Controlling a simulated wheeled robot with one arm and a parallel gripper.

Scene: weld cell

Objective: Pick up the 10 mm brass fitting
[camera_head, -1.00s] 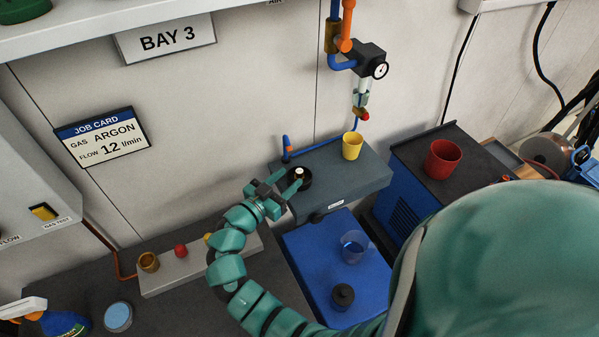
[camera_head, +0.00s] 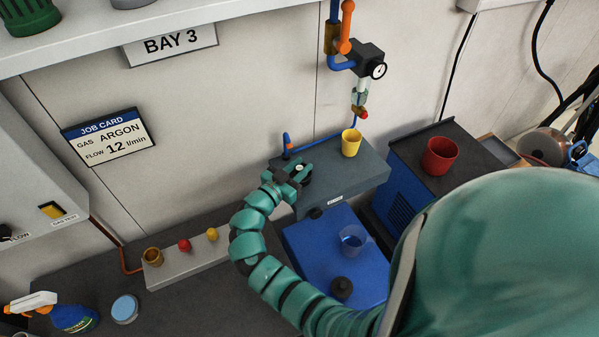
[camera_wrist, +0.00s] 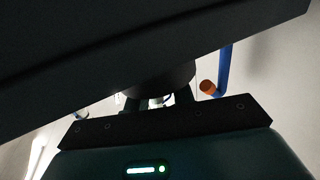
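A brass-coloured, hollow round fitting (camera_head: 152,256) stands at the left end of a pale grey rail on the bench; no size marking is legible. My gripper (camera_head: 299,173) is far to its right, at the left part of a grey shelf box. Its teal fingers are at a small black round piece with a pale top (camera_head: 300,167). In the wrist view a dark round body (camera_wrist: 158,78) sits just above the fingers (camera_wrist: 155,103), which are mostly in shadow. I cannot tell whether they touch or grip it.
The grey shelf box (camera_head: 345,182) carries a yellow cup (camera_head: 351,142). Below it a blue surface (camera_head: 318,254) holds a clear blue cup (camera_head: 353,240) and a black knobbed piece (camera_head: 341,288). A red cup (camera_head: 439,155) stands right. An orange-tipped blue hose (camera_wrist: 208,87) is beside my gripper.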

